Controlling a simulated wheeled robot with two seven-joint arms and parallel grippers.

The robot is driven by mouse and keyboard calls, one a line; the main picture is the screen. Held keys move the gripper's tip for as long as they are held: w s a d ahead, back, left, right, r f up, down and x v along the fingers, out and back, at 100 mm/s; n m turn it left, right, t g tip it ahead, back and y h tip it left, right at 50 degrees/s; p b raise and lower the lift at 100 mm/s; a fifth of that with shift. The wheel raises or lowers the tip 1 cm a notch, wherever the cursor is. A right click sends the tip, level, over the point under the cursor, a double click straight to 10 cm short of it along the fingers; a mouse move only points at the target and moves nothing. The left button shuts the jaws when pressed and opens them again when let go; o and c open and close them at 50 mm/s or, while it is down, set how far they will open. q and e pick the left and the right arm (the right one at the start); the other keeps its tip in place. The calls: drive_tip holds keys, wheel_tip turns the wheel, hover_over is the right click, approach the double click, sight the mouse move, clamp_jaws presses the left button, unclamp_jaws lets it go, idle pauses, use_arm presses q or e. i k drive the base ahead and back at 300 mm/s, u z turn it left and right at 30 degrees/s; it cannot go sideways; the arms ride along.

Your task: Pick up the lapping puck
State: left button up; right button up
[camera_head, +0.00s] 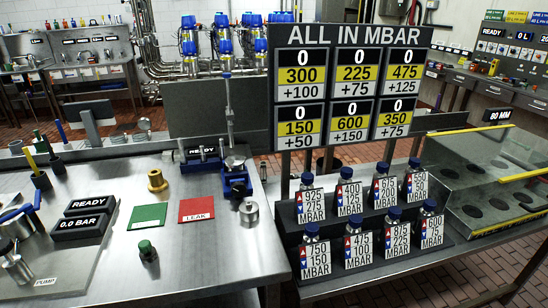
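No object carries a lapping puck label, and I cannot tell for sure which one it is. A brass flanged piece (157,181) stands on the steel bench (190,258) behind the green mat. A small dark piece with a green top (147,250) stands in front of the green mat. A short steel cylinder (249,213) stands near the bench's right edge, by a blue-based fixture (236,186). All three stand clear of any gripper. Neither of my grippers shows in the head view.
A green mat (148,217) and a red LEAK mat (197,210) lie mid-bench. READY and 0.0 BAR displays (83,226) and a pump (14,262) are at left. Labelled blue-capped bottles (311,249) fill a right-hand rack below the ALL IN MBAR board (344,84). The front bench is mostly clear.

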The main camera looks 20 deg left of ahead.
sight(148, 253)
drive_tip(key=k, duration=1.25)
drive_tip(key=u, duration=0.8)
drive_tip(key=i, duration=1.45)
drive_tip(key=z, duration=0.25)
